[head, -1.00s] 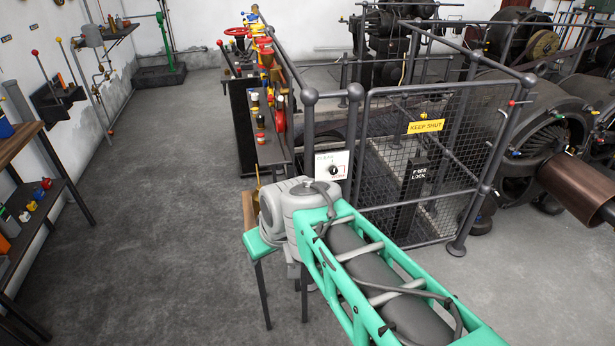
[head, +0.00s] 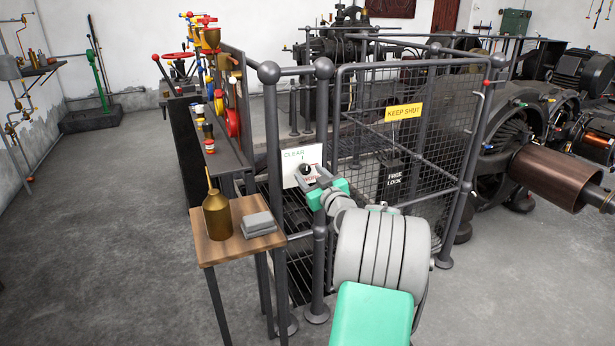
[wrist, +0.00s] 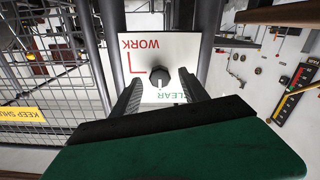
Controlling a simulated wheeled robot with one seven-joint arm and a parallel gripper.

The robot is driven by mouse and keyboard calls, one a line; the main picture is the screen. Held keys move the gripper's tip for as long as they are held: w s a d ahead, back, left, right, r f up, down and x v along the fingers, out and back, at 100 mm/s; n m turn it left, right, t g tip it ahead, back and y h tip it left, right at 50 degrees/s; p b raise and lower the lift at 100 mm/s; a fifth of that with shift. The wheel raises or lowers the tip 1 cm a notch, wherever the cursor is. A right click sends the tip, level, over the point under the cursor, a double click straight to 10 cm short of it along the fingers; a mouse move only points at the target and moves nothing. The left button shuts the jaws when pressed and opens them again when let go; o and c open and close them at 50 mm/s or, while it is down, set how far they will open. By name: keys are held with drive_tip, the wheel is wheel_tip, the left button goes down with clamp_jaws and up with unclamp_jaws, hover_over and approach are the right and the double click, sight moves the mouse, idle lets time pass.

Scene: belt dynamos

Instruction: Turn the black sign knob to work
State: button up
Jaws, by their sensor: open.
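The black sign knob (head: 307,169) is a round knob on a white sign (head: 290,178) fixed to the railing beside the mesh gate. The sign has green CLEAR above and red WORK below, partly hidden by my gripper in the head view. The wrist view shows the knob (wrist: 159,82) upside down with the sign. Its pale pointer mark faces the CLEAR side. My gripper (head: 318,182) is open in front of the sign, one finger to each side of the knob. The knob appears between the fingers; whether they touch it I cannot tell.
A wooden stand (head: 240,247) with a brass oil can (head: 217,214) and grey folded cloths (head: 258,224) is left of my arm. The mesh gate (head: 430,130) with a yellow KEEP SHUT plate (head: 403,113) is right. Open floor lies left.

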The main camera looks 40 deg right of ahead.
drive_tip(key=shift+x, duration=1.1)
clamp_jaws()
